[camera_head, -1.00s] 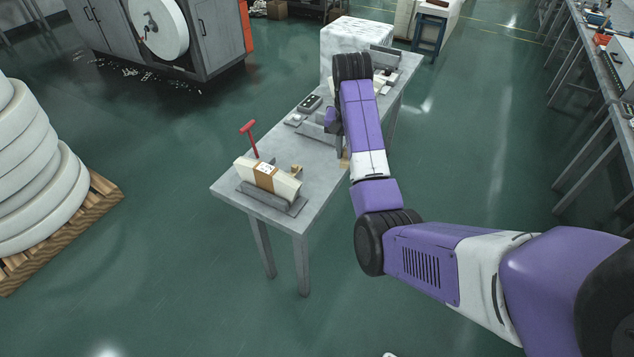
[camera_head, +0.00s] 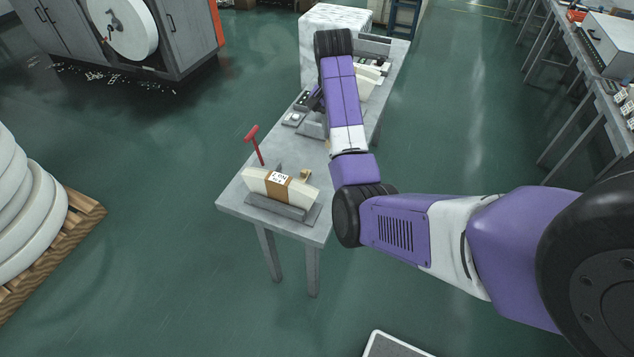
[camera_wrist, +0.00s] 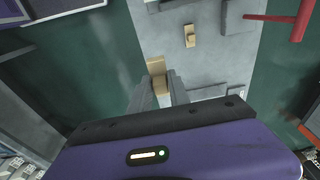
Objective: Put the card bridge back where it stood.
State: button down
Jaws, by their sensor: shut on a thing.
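A small tan cardboard-coloured piece (camera_wrist: 156,66), which I take for the card bridge, sits between the fingertips of my gripper (camera_wrist: 160,82) in the wrist view. The two grey fingers are shut on it. It shows over the edge of the grey table (camera_wrist: 170,16); I cannot tell whether it touches the top. In the head view my arm hides the gripper and nearly all of the piece. On the near end of the table (camera_head: 234,197), a grey cradle (camera_head: 285,208) holds a cream bundle (camera_head: 256,182) with a brown labelled band (camera_head: 279,184).
A pallet of white rolls (camera_head: 35,205) stands left. Open green floor (camera_head: 165,270) lies around the table.

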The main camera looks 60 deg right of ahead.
jog(key=shift+w+f+b, duration=0.1)
jog(key=shift+f+b, duration=0.25)
jog(key=shift+f, duration=0.1)
notch_tip(320, 180, down, 14)
jog(key=b, duration=0.6)
jog(key=shift+f, duration=2.55)
jog(key=shift+f, duration=0.1)
jog(key=c, duration=1.2)
grip_release()
jog(key=shift+c, duration=0.2)
jog(key=shift+w, duration=0.1)
notch_tip(320, 180, up, 12)
jog(key=a, duration=0.1)
jog(key=shift+a, duration=0.25)
